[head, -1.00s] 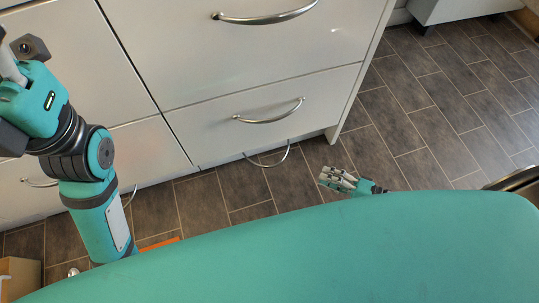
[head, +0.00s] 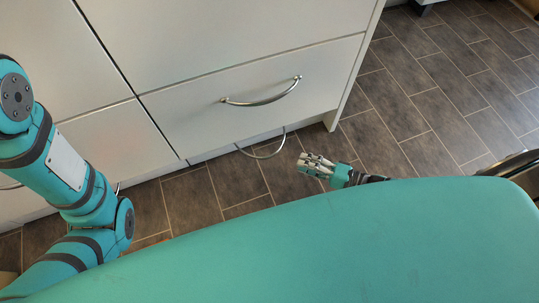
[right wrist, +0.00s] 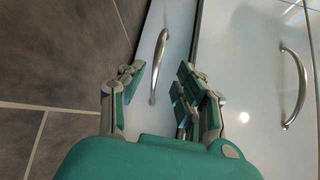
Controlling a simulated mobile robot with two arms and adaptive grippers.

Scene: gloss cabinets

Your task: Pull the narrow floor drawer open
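The narrow floor drawer (right wrist: 180,38) is a low, pale strip at the foot of the cabinet, and it looks shut. Its curved metal handle (head: 264,151) juts out just above the floor in the head view. In the right wrist view the same handle (right wrist: 158,66) lies ahead, between the lines of my fingers. My right gripper (head: 302,163) is low over the floor, just right of the handle in the head view. It is open and empty, and its fingers also show in the right wrist view (right wrist: 155,85). My left gripper is out of view.
A wider drawer (head: 190,108) with a curved handle (head: 262,97) sits directly above. More gloss fronts are to the left, near my left arm. A dark curved object (head: 510,165) stands at the right edge.

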